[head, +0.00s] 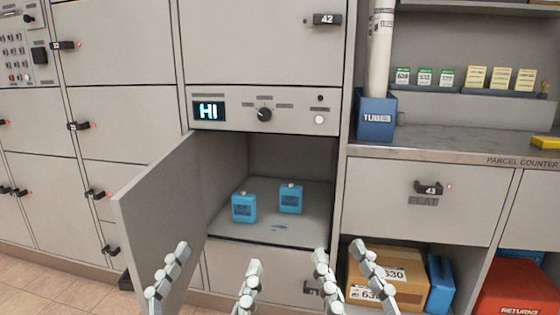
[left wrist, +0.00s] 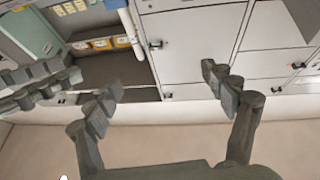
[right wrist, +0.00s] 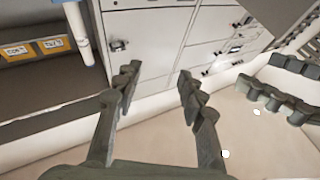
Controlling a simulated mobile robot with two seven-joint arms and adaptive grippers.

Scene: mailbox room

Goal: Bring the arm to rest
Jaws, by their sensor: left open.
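My left gripper (head: 218,258) is at the bottom of the head view, in front of the open locker door. Its fingers are spread apart and nothing is between them; they also show in the left wrist view (left wrist: 160,80). My right gripper (head: 339,250) is at the bottom centre, right of the left one. Its fingers are apart and empty, as the right wrist view (right wrist: 158,82) also shows. The two grippers are close together but apart. Fingers of the other gripper show at the side of each wrist view.
An open locker compartment (head: 300,228) holds two blue bottles (head: 243,208) (head: 290,198). Its door (head: 165,215) swings out at the left. A panel (head: 225,112) above reads HI. A parcel counter (head: 450,148) is at the right, with a cardboard box (head: 415,283) and red returns bin (head: 515,290) below.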

